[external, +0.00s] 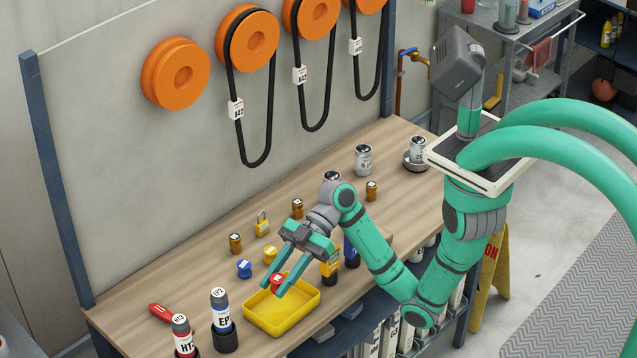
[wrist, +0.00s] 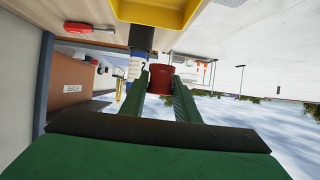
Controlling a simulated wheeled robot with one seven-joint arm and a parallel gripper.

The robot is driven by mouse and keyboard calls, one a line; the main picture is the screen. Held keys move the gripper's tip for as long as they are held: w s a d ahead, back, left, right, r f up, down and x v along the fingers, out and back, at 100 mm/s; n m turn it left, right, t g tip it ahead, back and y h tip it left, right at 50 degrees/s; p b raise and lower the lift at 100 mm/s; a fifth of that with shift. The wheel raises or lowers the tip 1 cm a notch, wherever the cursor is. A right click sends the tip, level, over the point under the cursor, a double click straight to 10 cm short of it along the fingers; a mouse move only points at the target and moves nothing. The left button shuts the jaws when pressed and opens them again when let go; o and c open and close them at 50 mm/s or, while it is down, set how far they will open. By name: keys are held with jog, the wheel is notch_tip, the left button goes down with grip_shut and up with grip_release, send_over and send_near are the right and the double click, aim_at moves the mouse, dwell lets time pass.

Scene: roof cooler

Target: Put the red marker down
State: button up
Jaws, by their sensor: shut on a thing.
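The red marker (external: 277,281) is a short round red piece between the fingers of my gripper (external: 274,288). In the wrist view the red marker (wrist: 161,78) shows between the two green fingertips (wrist: 160,95). My gripper is shut on it. In the external view it overlaps the back left part of a yellow tray (external: 290,328) on the bench; its height above the tray is hard to tell. The tray's rim (wrist: 155,14) shows at the top of the wrist view. A blue round piece (external: 244,269) and a yellow one (external: 270,255) stand behind the tray.
The wooden bench (external: 180,275) also holds a blue-labelled bottle (external: 221,308), a red-labelled bottle (external: 182,335), a red-handled tool (external: 161,312), a padlock (external: 262,224) and small brown jars (external: 235,243). A yellow-labelled bottle (external: 330,267) stands right of my gripper. Orange pulleys (external: 176,73) hang on the wall.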

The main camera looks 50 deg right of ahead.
jog(key=w+a+f+m+t+h, duration=0.25)
jog(key=w+m+t, duration=0.35)
jog(key=w, duration=0.4)
jog(key=w+a+f+m+t+h, duration=0.1)
jog(key=w+a+m+t+h, duration=0.2)
jog(key=w+m+t, duration=0.45)
jog(key=shift+n+g, duration=0.85)
jog(key=shift+g, duration=0.1)
jog(key=shift+w+a+f, duration=0.1)
jog(key=shift+w+f, duration=0.2)
jog(key=shift+f, duration=1.1)
jog(key=shift+w+f, duration=0.3)
jog(key=shift+f, duration=1.15)
jog(key=shift+w+a+f, duration=0.1)
jog(key=shift+w+f, duration=0.2)
jog(key=shift+f, duration=1.1)
jog(key=shift+f, duration=0.15)
jog(key=o, duration=1)
jog(key=shift+o, duration=0.2)
jog(key=shift+s+d+r, duration=0.15)
jog(key=shift+r, duration=0.1)
jog(key=v, duration=1.1)
jog(key=shift+s+d, duration=0.2)
